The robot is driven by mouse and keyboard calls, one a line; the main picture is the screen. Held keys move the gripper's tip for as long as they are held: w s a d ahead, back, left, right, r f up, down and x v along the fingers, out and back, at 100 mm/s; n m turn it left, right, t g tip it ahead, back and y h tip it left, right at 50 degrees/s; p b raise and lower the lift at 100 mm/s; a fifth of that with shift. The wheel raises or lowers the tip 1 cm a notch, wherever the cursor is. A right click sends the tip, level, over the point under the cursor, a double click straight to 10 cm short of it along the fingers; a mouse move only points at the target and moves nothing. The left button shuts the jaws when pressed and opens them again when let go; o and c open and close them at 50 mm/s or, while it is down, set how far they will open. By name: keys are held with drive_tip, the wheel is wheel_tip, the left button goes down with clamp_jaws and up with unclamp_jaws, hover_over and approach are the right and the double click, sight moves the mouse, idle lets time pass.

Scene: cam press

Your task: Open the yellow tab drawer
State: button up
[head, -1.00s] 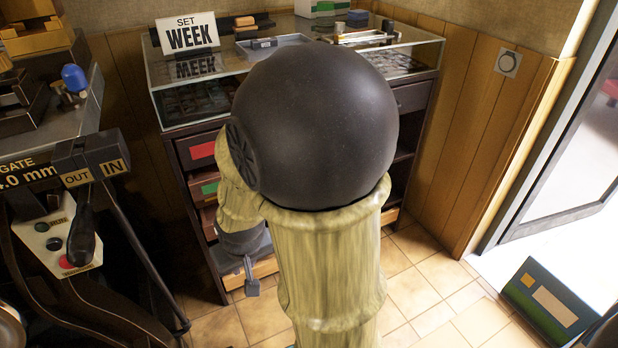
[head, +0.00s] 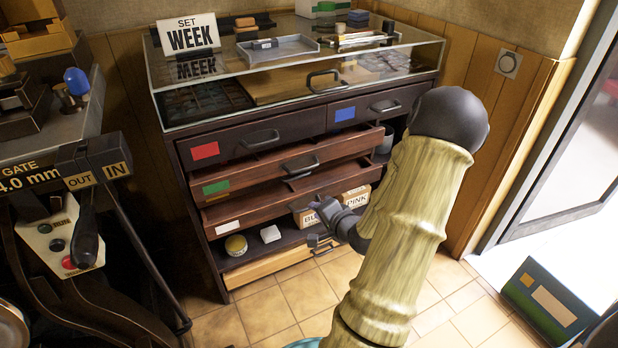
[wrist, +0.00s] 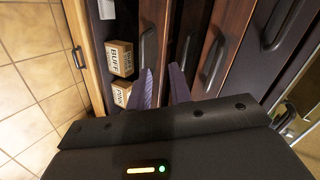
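The dark cabinet holds a red tab drawer (head: 240,142), a blue tab drawer (head: 375,108), a green tab drawer (head: 245,180) and a white tab drawer (head: 260,205). The green and white tab drawers stand pulled out, with their insides showing. A light wood bottom drawer (head: 265,268) has no tab in sight. In the head view my gripper (head: 318,206) is low in front of the cabinet, by the white tab drawer and the open shelf.
Boxes marked BUFF (wrist: 120,58) and PINK (wrist: 122,93) sit on the open shelf, beside a round yellowish tin (head: 236,245) and a white block (head: 270,234). A press with levers (head: 85,215) stands at the left. Tiled floor (head: 305,295) is clear in front.

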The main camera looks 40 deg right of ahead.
drive_tip(key=s+d+m+t, duration=0.1)
drive_tip(key=s+d+r+m+t+h, duration=0.1)
drive_tip(key=d+r+m, duration=0.1)
drive_tip(key=d+m, duration=0.1)
drive_tip(key=shift+s+d+r+t+h, duration=0.1)
drive_tip(key=shift+s+t+h, duration=0.3)
drive_tip(key=shift+s, duration=0.1)
drive_tip(key=b, duration=0.5)
approach(307, 175)
drive_tip(key=x, duration=0.7)
drive_tip(key=shift+w+a, duration=0.25)
drive_tip(key=shift+w, duration=0.1)
drive_tip(key=shift+w+d+f, duration=0.15)
drive_tip(key=shift+w+f, duration=0.05)
drive_tip(key=shift+w, duration=0.05)
drive_tip(key=shift+s+d, duration=0.1)
drive_tip(key=shift+d, duration=0.25)
drive_tip(key=shift+a, duration=0.15)
clamp_jaws()
